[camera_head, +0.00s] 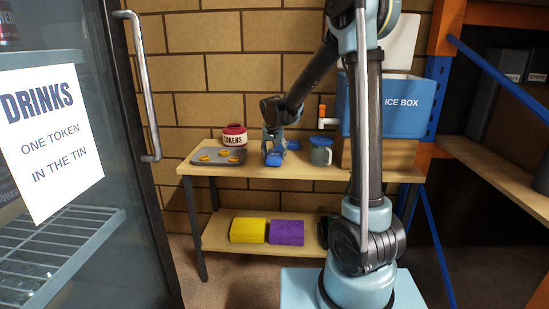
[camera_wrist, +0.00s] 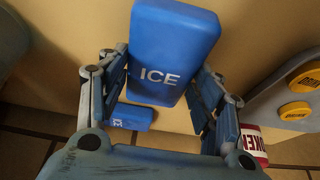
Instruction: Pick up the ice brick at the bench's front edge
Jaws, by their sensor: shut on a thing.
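A blue ice brick (camera_head: 274,158) is at the front part of the wooden bench top (camera_head: 330,172), under my gripper (camera_head: 273,146). In the wrist view the ice brick (camera_wrist: 172,45), with white letters "ICE", lies between the fingers of my gripper (camera_wrist: 163,78), which are shut on its two sides. I cannot tell whether it touches the bench. A second, smaller-looking blue brick (camera_wrist: 131,117) lies farther back on the bench; it also shows in the head view (camera_head: 293,144), right of my gripper.
A grey tray with yellow discs (camera_head: 207,157) and a red-and-white tokens tin (camera_head: 234,136) stand left of my gripper. A blue mug (camera_head: 321,152) and a blue ice box (camera_head: 405,105) stand right. Yellow (camera_head: 248,230) and purple (camera_head: 287,232) blocks lie on the lower shelf.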

